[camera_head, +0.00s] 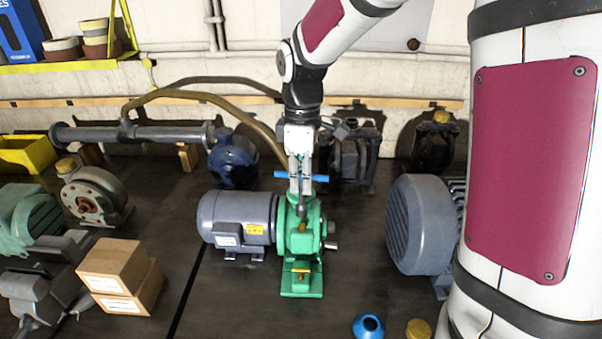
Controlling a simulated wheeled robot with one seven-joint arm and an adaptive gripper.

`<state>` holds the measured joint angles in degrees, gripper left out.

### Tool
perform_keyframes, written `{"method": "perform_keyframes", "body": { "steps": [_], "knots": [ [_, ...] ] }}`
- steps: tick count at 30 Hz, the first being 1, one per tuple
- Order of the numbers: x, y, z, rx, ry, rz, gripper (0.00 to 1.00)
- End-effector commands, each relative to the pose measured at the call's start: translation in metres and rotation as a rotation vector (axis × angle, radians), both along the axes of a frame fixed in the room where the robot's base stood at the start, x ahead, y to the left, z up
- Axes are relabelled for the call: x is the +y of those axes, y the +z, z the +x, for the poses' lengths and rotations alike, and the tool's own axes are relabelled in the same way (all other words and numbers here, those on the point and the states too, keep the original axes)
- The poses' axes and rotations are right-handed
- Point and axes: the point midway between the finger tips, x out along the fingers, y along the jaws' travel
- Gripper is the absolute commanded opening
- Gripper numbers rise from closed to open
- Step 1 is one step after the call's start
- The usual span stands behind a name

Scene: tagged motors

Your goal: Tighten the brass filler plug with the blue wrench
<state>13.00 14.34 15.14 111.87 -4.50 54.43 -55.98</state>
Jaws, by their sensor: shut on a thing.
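My gripper (300,190) points down above the green pump or gearbox (308,240) and is shut on the blue wrench. The wrench's blue crossbar (282,174) sticks out to both sides of the fingers. A dark shaft runs down below the fingertips towards the top of the green housing. I cannot tell whether its lower end touches anything. Small brass-coloured parts show on the green unit, one just below the shaft (301,228) and one low at its front foot (301,270). I cannot tell which is the filler plug.
A grey motor (235,217) joins the green unit's left side. A large grey motor (420,225) stands to the right. Cardboard boxes (118,270) are at left. A blue round part (368,327) and a brass-coloured cap (418,329) lie at the front. Dark pumps stand behind.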

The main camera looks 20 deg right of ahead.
Motion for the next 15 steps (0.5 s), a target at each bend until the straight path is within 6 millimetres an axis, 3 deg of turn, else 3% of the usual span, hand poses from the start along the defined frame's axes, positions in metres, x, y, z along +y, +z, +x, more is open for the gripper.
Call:
{"method": "perform_keyframes", "body": {
  "steps": [15],
  "knots": [
    [0.0002, -0.0064, -0.0051, 0.003, 0.701, 0.003, 0.0]
  ]
}}
